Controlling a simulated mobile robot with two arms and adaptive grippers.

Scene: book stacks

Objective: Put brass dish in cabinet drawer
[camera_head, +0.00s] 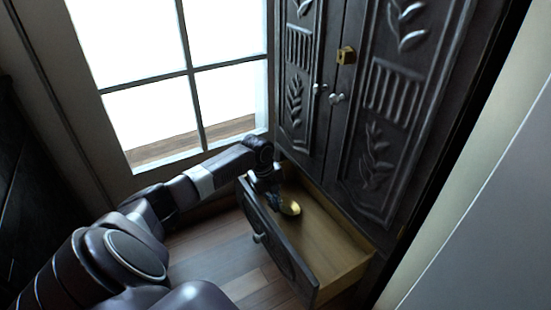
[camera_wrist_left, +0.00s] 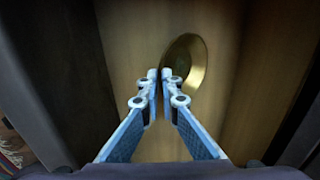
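The brass dish (camera_head: 291,208) is a small round golden dish inside the open cabinet drawer (camera_head: 330,238). My left gripper (camera_head: 273,200) reaches down into the drawer, at the dish's left side. In the left wrist view the dish (camera_wrist_left: 188,58) looks tilted, with its near left edge at the fingertips (camera_wrist_left: 159,76). The fingers are nearly together, with a narrow gap, and appear shut on the dish's rim. The right finger hides part of that edge. I cannot tell whether the dish touches the drawer floor. My right gripper is not in view.
The dark carved cabinet (camera_head: 345,120) rises behind the drawer, its doors closed, with small knobs and a brass lock piece (camera_head: 346,55). The drawer's dark front (camera_head: 278,245) stands out over the wood floor (camera_head: 225,258). A bright window (camera_head: 165,70) is at the left.

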